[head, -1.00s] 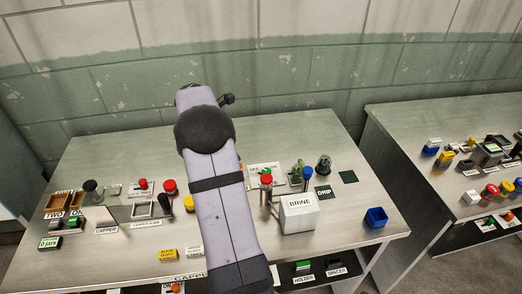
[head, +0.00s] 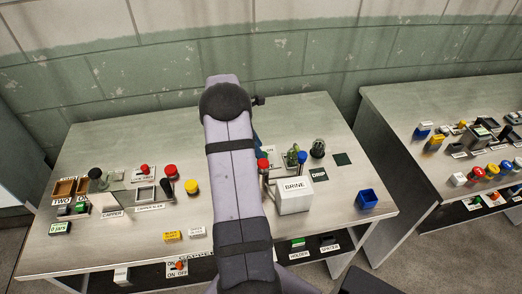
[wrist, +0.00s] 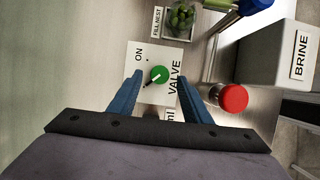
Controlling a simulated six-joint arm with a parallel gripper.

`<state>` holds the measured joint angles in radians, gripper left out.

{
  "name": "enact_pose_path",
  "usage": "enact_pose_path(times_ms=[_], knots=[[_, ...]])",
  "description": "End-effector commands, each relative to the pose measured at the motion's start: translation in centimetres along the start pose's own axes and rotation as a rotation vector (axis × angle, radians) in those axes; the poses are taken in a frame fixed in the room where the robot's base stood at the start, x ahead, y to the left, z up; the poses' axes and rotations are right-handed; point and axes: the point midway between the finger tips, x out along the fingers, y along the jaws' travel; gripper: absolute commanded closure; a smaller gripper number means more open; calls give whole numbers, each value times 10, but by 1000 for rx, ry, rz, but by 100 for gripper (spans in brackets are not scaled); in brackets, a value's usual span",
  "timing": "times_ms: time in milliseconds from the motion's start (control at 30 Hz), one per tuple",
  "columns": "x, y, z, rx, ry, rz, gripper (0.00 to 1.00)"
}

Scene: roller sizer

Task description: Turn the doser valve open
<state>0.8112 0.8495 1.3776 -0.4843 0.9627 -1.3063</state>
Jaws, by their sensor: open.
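The pointer slants toward the lower left of that view, away from the ON mark. My gripper (wrist: 158,77) is open, its two blue fingers on either side of the knob in the picture. I cannot tell how far above the knob they are. In the head view my own arm hides the knob and most of the gripper.
The white BRINE box (head: 294,196) and a red knob (wrist: 233,97) stand right of the valve. A jar of green pickles (wrist: 180,20) sits beyond the plate at FILL NEST. A blue bin (head: 367,199) is at the bench's right. Capper parts occupy the left.

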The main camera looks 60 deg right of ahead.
Motion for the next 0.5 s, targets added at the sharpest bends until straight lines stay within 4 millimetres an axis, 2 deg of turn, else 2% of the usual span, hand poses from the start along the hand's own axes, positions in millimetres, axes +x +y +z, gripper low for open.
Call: enact_pose_path(times_ms=[233,500], knots=[[23,0,1,0,0,-1,56],[28,0,0,0,0,1,56]])
